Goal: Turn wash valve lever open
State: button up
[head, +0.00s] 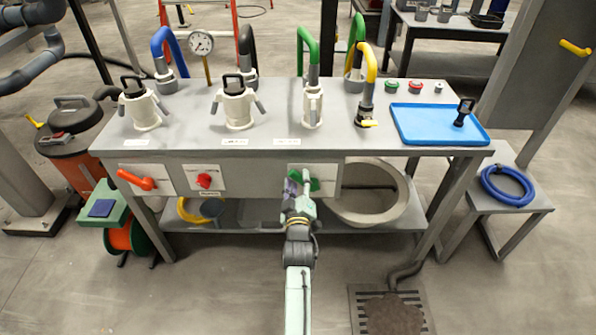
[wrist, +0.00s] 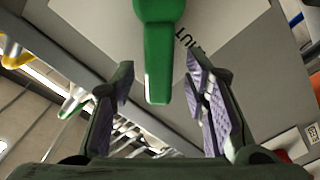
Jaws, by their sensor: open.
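A green lever (head: 311,184) sits on a white plate on the front face of the bench, right of centre. In the wrist view the green lever (wrist: 158,60) hangs down between my two fingers. My gripper (head: 298,188) is at this lever in the head view and partly covers it. In the wrist view my gripper (wrist: 162,78) is open, with a finger on each side of the lever and visible gaps between. The plate carries dark lettering that I cannot fully read, so I cannot tell whether this is the wash valve.
An orange lever (head: 138,180) and a red knob (head: 204,180) sit on other front plates to the left. The grey bench top (head: 265,145) carries white fittings, hoses and a blue tray (head: 410,135). A round pale basin (head: 400,205) stands beneath it. Floor in front is mostly free.

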jog(key=shift+w, duration=0.3)
jog(key=shift+s+r, duration=0.1)
jog(key=shift+c, duration=0.6)
grip_shut()
